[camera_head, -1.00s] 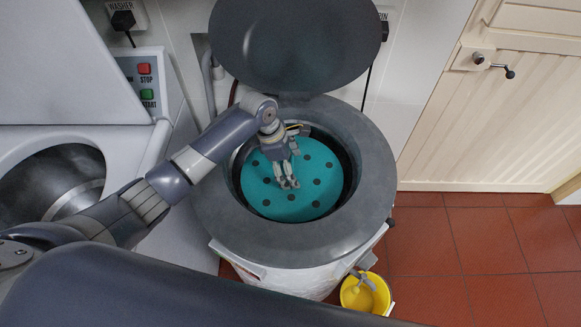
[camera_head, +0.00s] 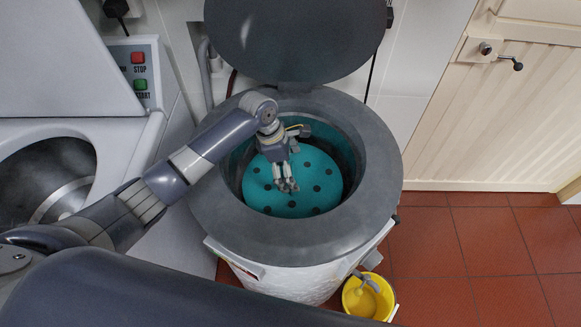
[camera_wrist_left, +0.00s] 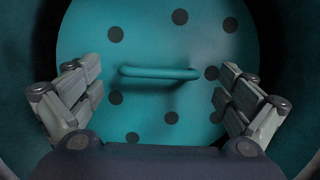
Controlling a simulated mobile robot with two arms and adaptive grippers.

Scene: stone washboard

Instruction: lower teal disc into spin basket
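The teal disc (camera_head: 312,171), flat with dark round holes, lies inside the round spin basket (camera_head: 237,158), below its rim. In the left wrist view the disc (camera_wrist_left: 150,40) has a teal bar handle (camera_wrist_left: 160,74) at its middle. My left gripper (camera_head: 287,186) reaches down into the drum opening over the disc. In the left wrist view its fingers (camera_wrist_left: 159,90) are spread wide on both sides of the handle, with a gap on each side. My right gripper is not in view. Whether the disc rests on anything is hidden.
The grey drum rim (camera_head: 377,200) surrounds the opening, and the dark lid (camera_head: 290,40) stands open behind it. A washer (camera_head: 75,130) is at the left. A yellow bucket (camera_head: 355,303) stands on the red floor in front. Open floor lies at the right.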

